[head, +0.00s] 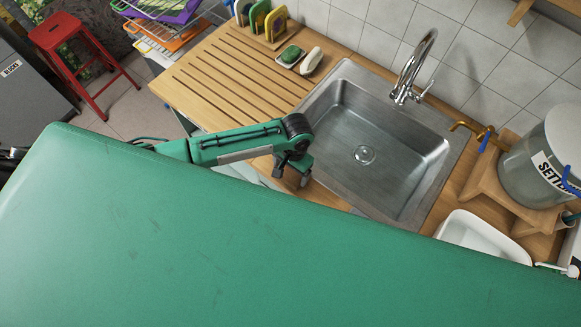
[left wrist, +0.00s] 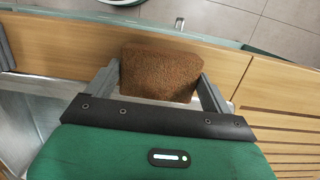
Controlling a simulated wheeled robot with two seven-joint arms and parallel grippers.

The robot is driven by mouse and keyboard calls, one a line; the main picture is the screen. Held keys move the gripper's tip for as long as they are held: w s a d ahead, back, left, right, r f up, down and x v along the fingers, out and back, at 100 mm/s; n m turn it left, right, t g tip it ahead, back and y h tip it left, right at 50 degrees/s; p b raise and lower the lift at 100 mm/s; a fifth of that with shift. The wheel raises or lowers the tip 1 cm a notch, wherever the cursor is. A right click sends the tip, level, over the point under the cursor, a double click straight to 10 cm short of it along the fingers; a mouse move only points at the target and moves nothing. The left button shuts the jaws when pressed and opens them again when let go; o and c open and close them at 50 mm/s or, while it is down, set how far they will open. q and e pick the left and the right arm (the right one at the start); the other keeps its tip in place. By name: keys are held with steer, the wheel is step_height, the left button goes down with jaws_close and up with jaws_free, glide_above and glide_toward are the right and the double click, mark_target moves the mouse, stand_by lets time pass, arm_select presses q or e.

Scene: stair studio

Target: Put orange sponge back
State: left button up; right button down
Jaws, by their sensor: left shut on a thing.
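A rust-brown, rough-textured sponge (left wrist: 158,72) is between the two grey fingers of my left gripper (left wrist: 160,90) in the left wrist view. The fingers are shut on its two sides. It is held over the front strip of the wooden counter; I cannot tell whether it touches the wood. A small rack (head: 270,38) with several coloured sponges stands at the back of the counter. My right gripper is out of view.
A metal sink (head: 345,125) with a tall faucet (head: 410,70) is right of my left gripper. A dish (head: 290,63) holds a green pad and a pale bar. A metal pot (head: 535,165) and white basin (head: 475,235) are at the right. The grooved drainboard (head: 215,75) is mostly clear.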

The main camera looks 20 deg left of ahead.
arm_select(q)
steer(key=o, duration=0.9)
steer(key=shift+f, duration=0.1)
steer(key=r+b, duration=0.1)
steer(key=r, duration=0.3)
steer(key=w+r+b, duration=0.1)
steer(key=r, duration=0.3)
steer(key=r+b, duration=0.1)
steer(key=r, duration=0.3)
steer(key=shift+w+d+r, duration=0.1)
steer(key=shift+w+d, duration=0.1)
steer(key=shift+d, duration=0.1)
